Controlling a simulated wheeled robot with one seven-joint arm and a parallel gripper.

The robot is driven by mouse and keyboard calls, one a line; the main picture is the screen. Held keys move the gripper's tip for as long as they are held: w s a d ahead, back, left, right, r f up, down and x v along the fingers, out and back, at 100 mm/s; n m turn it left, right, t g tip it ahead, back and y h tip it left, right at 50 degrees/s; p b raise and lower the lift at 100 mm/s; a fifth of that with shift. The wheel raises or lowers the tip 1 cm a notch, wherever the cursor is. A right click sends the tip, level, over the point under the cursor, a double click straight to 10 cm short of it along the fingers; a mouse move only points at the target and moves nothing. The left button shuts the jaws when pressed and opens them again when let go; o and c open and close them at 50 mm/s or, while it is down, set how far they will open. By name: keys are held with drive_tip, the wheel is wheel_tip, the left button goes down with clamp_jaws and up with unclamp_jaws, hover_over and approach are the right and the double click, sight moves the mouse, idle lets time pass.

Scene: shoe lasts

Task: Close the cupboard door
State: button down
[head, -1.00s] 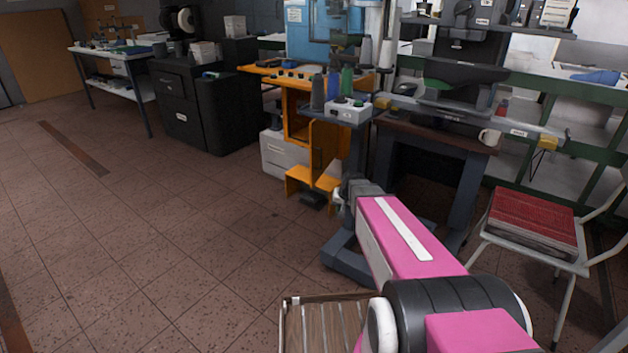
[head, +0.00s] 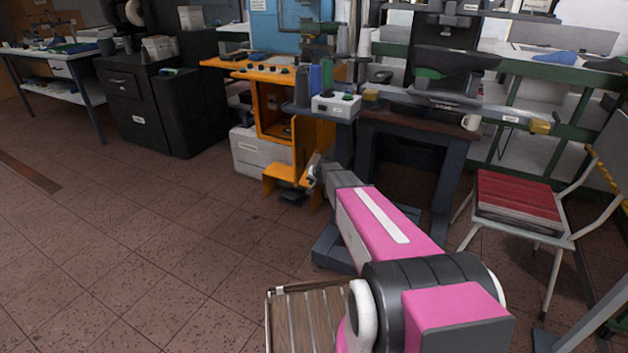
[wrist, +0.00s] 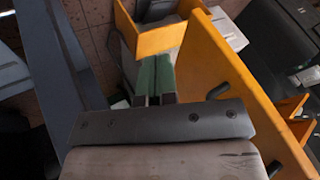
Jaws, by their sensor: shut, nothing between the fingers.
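The orange cupboard (head: 268,122) stands under the workbench machine, with its front compartment open. Its orange door (head: 318,138) stands swung out on the right side. In the wrist view the door (wrist: 245,85) is a slanting orange panel, with black handle parts (wrist: 218,90) on it. My gripper (wrist: 154,62) has green fingers, shut together with nothing between them. It is beside the door, left of the panel in the wrist view; I see no clear contact. In the head view my gripper (head: 314,172) is low by the door's lower part, and its fingertips are hard to make out.
An orange step (head: 283,180) juts out at the cupboard's foot. A white box (head: 258,152) stands left of it. A grey-legged table (head: 440,170) and a chair with red stack (head: 518,203) are to the right. A slatted wooden item (head: 310,318) is in front. The left floor is clear.

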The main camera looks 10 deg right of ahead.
drive_tip(key=w+a+f, duration=0.4)
drive_tip(key=a, duration=0.1)
drive_tip(key=shift+w+a+f, duration=0.15)
drive_tip(key=shift+w, duration=0.05)
drive_tip(key=shift+a, duration=0.1)
